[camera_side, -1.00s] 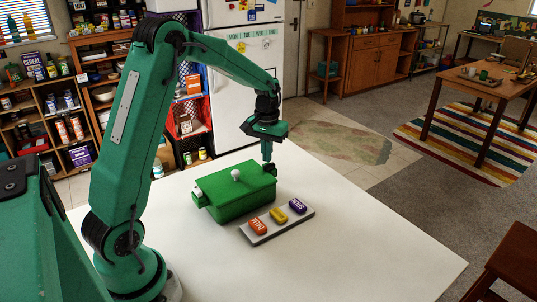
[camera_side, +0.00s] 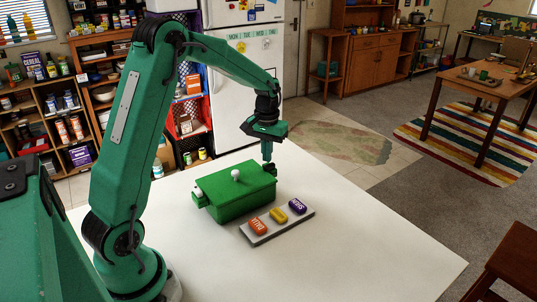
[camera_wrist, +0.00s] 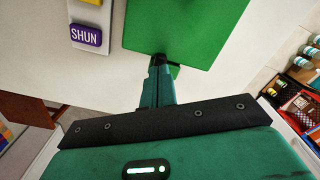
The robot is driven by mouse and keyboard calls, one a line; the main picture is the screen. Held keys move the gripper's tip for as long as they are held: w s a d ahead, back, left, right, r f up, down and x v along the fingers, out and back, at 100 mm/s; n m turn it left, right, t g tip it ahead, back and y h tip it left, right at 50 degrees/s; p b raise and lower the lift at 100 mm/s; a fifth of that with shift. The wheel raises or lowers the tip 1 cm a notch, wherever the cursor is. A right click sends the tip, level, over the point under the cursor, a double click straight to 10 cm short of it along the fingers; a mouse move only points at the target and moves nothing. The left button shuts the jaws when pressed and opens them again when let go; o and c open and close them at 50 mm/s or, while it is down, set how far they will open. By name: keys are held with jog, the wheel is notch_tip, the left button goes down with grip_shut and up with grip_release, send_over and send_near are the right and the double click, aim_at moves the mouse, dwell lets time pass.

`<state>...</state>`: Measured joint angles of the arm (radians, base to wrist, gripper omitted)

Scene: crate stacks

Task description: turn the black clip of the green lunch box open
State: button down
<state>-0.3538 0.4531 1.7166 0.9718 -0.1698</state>
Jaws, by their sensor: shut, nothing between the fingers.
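The green lunch box (camera_side: 236,193) sits on the white table with its lid down and a white knob (camera_side: 236,174) on top. It also shows in the wrist view (camera_wrist: 185,28). A small black clip (camera_side: 270,167) shows at the box's right end in the side view, partly hidden by my fingers. My gripper (camera_side: 267,156) points down at that end, its fingertips at or just above the clip; I cannot tell whether they touch it. In the wrist view my gripper (camera_wrist: 158,62) is shut, with its tip at the box's edge and nothing seen between the fingers.
A grey strip (camera_side: 262,238) with orange, yellow and purple blocks lies in front of the box. The purple block (camera_wrist: 87,35) reads SHUN in the wrist view. The white table (camera_side: 370,250) is clear to the right and front.

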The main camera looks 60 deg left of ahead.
aim_at(271, 176)
jog(key=shift+f, duration=0.8)
dwell(0.9)
jog(key=shift+r, duration=0.2)
jog(key=shift+s+d, duration=0.2)
jog(key=shift+d, duration=0.85)
jog(key=shift+d, duration=0.35)
jog(key=shift+s+d, duration=0.1)
jog(key=shift+d, duration=0.15)
jog(key=shift+f, duration=0.55)
dwell(0.9)
